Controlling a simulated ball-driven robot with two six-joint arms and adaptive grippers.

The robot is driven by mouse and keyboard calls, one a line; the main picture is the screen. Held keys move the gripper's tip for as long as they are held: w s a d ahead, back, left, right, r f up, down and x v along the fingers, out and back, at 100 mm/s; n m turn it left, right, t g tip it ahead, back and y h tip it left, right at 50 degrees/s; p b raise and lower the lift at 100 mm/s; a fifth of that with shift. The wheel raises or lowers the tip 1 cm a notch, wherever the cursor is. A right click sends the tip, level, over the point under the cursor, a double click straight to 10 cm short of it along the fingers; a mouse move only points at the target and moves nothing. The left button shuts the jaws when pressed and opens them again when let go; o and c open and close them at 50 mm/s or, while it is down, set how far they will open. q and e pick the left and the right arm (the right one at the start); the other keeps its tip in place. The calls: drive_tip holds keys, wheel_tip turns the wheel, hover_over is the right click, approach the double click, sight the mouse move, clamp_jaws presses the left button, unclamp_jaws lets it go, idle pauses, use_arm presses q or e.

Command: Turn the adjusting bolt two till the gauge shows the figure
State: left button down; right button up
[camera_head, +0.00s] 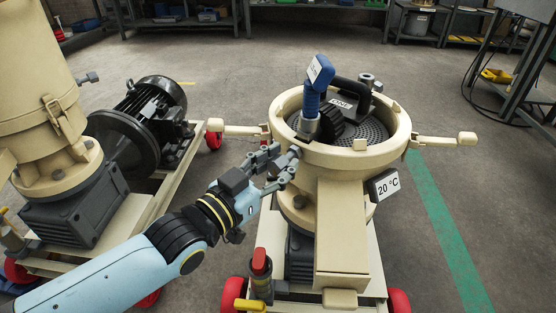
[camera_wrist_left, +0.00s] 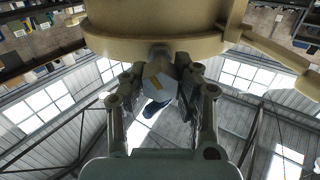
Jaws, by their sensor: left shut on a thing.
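My left gripper (camera_head: 280,168) reaches from the left to the near-left side of the cream mill housing (camera_head: 345,157). Its fingers are shut on a grey bolt (camera_head: 294,152) that sticks out of the housing wall. My right gripper is not in view.
Inside the ring lie a perforated plate (camera_head: 374,131) and a black part marked ONE (camera_head: 341,104). Cream handles (camera_head: 440,140) stick out sideways. A sign (camera_head: 385,185) reads 20 °C. A black motor (camera_head: 150,110) stands left.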

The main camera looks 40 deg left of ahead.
use_arm(q)
drive_tip(key=m+p, duration=0.2)
drive_tip(key=shift+r+m, duration=0.3)
drive_tip(key=shift+r, duration=0.05)
drive_tip(key=shift+f+m+p, duration=0.1)
drive_tip(key=shift+m+p, duration=0.4)
drive_tip(key=shift+m, duration=0.1)
drive_tip(key=shift+f+m, duration=0.25)
drive_tip(key=shift+m, duration=0.35)
drive_tip(key=c, duration=1)
unclamp_jaws()
drive_tip(key=shift+d, duration=0.1)
drive_tip(key=shift+o, duration=0.2)
drive_tip(key=shift+s, duration=0.4)
drive_tip(key=s, duration=1.1)
drive_tip(key=shift+s+a, duration=0.15)
drive_tip(key=shift+a, duration=0.25)
